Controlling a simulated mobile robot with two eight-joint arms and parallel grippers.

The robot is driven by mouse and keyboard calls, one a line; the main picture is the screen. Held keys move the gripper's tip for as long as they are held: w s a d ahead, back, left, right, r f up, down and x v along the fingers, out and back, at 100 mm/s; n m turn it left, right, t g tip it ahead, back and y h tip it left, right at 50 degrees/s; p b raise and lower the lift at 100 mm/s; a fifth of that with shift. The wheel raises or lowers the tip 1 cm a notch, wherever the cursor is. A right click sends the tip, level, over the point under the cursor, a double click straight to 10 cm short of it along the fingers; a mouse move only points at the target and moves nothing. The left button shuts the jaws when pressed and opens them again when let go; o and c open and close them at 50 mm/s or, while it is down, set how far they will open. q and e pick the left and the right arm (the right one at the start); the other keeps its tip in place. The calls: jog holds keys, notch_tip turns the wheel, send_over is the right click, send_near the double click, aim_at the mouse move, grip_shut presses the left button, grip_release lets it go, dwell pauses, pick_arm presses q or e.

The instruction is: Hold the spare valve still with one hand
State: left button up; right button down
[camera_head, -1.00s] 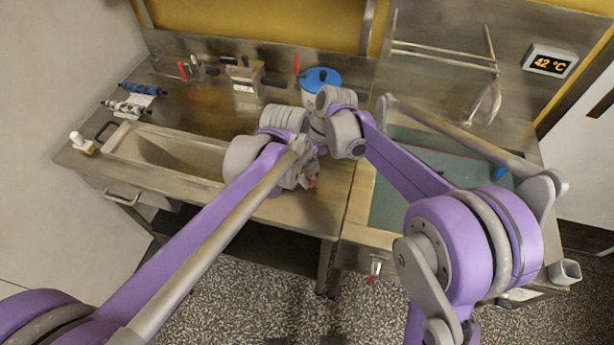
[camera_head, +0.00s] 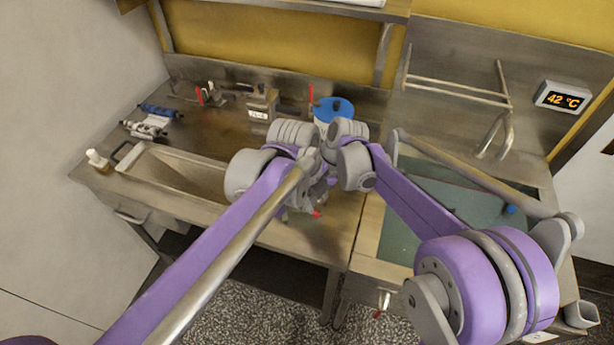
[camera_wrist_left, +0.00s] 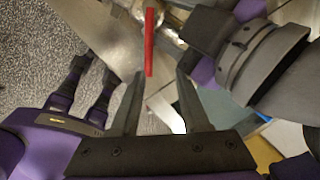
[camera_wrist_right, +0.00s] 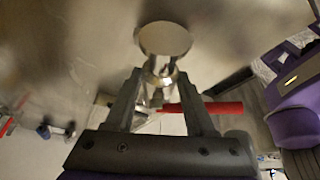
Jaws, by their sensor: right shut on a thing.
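The spare valve is a small metal part with a red lever (camera_wrist_left: 149,42). In the right wrist view its metal body (camera_wrist_right: 162,76) sits between the fingers of my right gripper (camera_wrist_right: 158,82), which is shut on it; the lever sticks out to the right. In the head view only a red tip (camera_head: 316,214) shows below my wrists, which hide the rest. My left gripper (camera_wrist_left: 160,76) is open, its two fingers apart, with the red lever ahead of the gap. I cannot tell whether they touch. The left gripper shows in the head view (camera_head: 308,203) above the bench.
A long trough (camera_head: 180,172) is set in the bench at left. Behind are another red-handled valve (camera_head: 210,95), a labelled metal block (camera_head: 262,104) and a blue-lidded pot (camera_head: 333,110). A sink (camera_head: 405,215) lies right; a 42 °C display (camera_head: 562,97) hangs above.

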pick_arm(q)
jog(key=v, duration=1)
dwell(0.6)
jog(key=shift+a, duration=0.15)
jog(key=v, duration=1.2)
jog(key=shift+f, duration=0.1)
dwell(0.4)
